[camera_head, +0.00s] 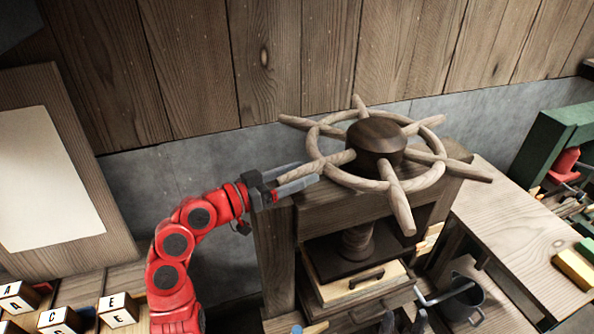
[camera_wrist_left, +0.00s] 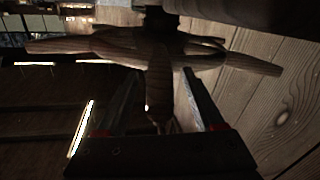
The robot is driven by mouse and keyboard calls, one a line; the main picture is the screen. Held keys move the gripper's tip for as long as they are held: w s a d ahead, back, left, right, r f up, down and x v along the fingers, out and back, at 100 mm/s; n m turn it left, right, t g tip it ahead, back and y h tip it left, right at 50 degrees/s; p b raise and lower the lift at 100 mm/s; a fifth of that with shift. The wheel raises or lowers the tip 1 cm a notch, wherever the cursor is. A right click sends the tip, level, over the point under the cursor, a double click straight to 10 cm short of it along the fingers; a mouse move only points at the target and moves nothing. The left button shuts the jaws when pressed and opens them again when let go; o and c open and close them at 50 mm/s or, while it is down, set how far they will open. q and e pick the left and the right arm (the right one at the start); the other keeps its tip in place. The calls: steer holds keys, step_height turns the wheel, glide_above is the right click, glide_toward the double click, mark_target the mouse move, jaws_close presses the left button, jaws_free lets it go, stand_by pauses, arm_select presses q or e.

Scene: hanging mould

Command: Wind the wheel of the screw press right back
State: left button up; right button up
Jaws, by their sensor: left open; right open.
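The screw press's wooden wheel (camera_head: 330,174) lies flat on top of the press, with several spoke handles sticking out past its rim and a dark round hub (camera_head: 376,138) in the middle. My left gripper (camera_head: 300,180) is open at the wheel's left side, its fingers by a left-hand spoke (camera_head: 331,163). In the left wrist view, a spoke (camera_wrist_left: 158,88) points towards the gap between the open fingers (camera_wrist_left: 160,105); contact cannot be told. Two grey tips at the head view's bottom edge look like my right gripper (camera_head: 403,321), apart and away from the wheel.
Lettered blocks (camera_head: 118,308) lie at lower left. A plank wall rises behind.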

arm_select(q)
jaws_close()
stand_by(0.3)
stand_by(1.1)
